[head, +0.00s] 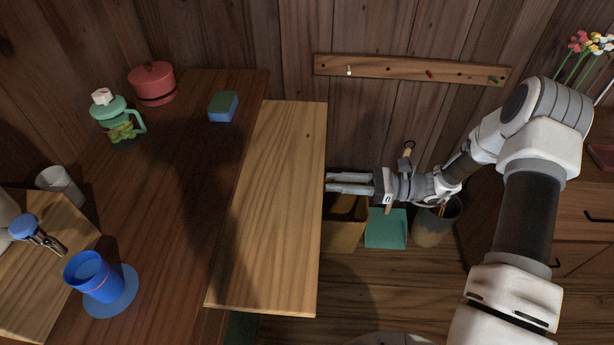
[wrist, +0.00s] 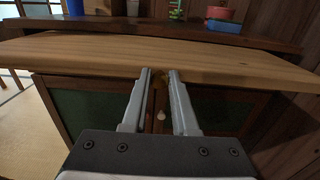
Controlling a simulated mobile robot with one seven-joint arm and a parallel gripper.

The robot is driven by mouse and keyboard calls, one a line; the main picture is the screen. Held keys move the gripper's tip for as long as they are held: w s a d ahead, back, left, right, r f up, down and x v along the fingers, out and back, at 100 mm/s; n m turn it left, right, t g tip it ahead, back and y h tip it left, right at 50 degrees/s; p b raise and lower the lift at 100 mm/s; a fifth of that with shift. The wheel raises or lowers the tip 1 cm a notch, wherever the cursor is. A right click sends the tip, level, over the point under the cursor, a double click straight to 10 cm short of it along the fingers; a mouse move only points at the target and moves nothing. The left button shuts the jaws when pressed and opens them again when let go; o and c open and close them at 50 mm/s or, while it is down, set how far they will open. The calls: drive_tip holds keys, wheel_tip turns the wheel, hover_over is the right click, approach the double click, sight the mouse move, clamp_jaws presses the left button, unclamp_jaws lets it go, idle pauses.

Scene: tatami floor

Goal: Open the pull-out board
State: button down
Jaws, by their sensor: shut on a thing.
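The pull-out board (head: 275,210) is a long pale wooden panel standing out from the dark brown counter (head: 165,200). In the wrist view the board (wrist: 90,52) runs across the whole picture below the counter top. My gripper (head: 328,182) is at the middle of the board's front edge, coming from the right in the head view. In the wrist view its fingertips (wrist: 159,73) meet that edge and are shut on a small part of the board there. That part is mostly hidden between the fingers.
On the counter are a blue cup (head: 88,268), a teal-lidded jar (head: 118,122), a red pot (head: 152,84) and a sponge (head: 223,106). A bin (head: 437,222) and a teal dustpan (head: 386,228) stand beyond my gripper. Dark cabinet doors (wrist: 85,112) lie below the board.

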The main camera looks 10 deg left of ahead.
drive_tip(key=d, duration=0.3)
drive_tip(key=shift+w+d, duration=0.2)
drive_tip(key=shift+d, duration=0.15)
drive_tip(key=c, duration=0.7)
unclamp_jaws()
drive_tip(key=shift+c, duration=0.2)
drive_tip(key=w+d+p, duration=0.2)
drive_tip(key=d, duration=1.5)
drive_tip(key=shift+d, duration=0.1)
